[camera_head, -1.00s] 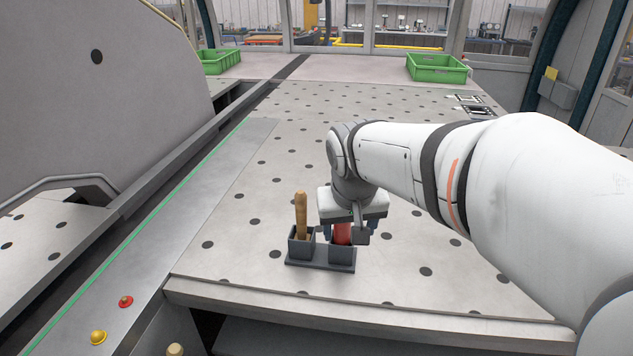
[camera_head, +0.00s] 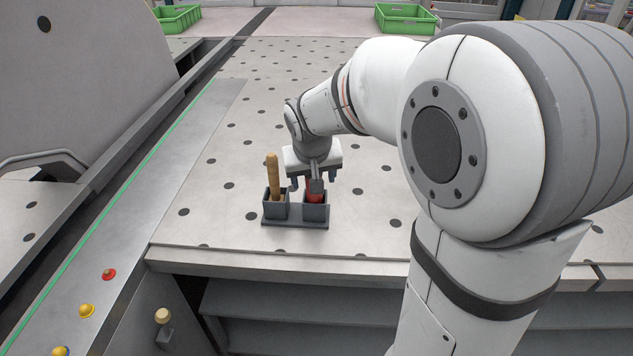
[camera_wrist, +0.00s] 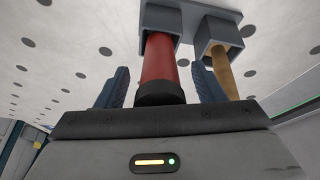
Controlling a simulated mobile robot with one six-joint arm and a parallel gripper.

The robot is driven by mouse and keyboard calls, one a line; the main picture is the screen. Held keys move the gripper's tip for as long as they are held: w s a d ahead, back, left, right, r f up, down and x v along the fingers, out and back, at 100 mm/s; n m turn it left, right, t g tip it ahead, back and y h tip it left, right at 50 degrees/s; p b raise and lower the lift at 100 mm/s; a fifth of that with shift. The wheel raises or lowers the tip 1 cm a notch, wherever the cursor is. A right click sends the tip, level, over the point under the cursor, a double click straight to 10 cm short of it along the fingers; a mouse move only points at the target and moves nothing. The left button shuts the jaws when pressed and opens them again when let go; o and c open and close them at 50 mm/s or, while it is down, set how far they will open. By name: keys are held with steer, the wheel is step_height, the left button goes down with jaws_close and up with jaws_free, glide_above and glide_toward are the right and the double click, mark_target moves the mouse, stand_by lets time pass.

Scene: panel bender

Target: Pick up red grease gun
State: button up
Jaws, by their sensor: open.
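The red grease gun (camera_head: 314,190) stands in the right cup of a dark grey two-cup holder (camera_head: 296,223) on the perforated table. In the wrist view the red grease gun (camera_wrist: 160,62) shows as a red cylinder with a black end, between the two blue fingers. My gripper (camera_head: 314,187) is open, with a finger on either side of the red grease gun and gaps beside it. The gripper also shows in the wrist view (camera_wrist: 160,88). My wrist partly hides the red grease gun in the head view.
A wooden handle (camera_head: 273,176) stands in the left cup, close outside one finger; it also shows in the wrist view (camera_wrist: 223,72). Two green crates (camera_head: 405,18) lie far back. Red and yellow buttons (camera_head: 108,274) are at the lower left. The table behind the holder is clear.

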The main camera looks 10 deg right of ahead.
jaws_close()
stand_by(0.5)
steer(key=shift+r, duration=0.1)
